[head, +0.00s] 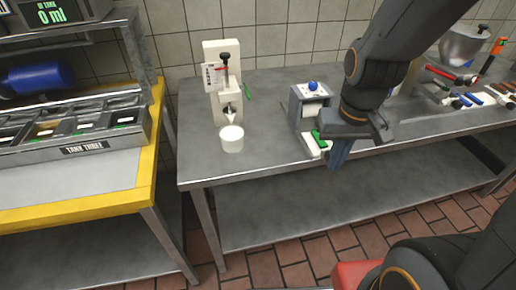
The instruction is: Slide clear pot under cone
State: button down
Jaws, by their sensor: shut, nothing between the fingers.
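The clear pot (232,141), a small whitish translucent cup, stands upright on the metal table in front of a cream-coloured dispenser (214,58). The cone (229,112), a small pale tip, hangs from the dispenser just above and behind the pot's rim. I cannot tell whether the pot is directly beneath it. My gripper (338,166) points down near the table's front edge, well to the right of the pot and apart from it. Its fingers are together and empty.
A grey device with a blue knob (313,86) and a green part (320,140) stands beside my gripper. Tools and a metal bowl (464,46) lie at the far right. The tabletop between the pot and the grey device is clear. A yellow-edged table (150,190) stands left.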

aim_at(231, 137)
jog(key=z, duration=0.7)
jog(key=k, duration=0.85)
jog(key=u, duration=0.05)
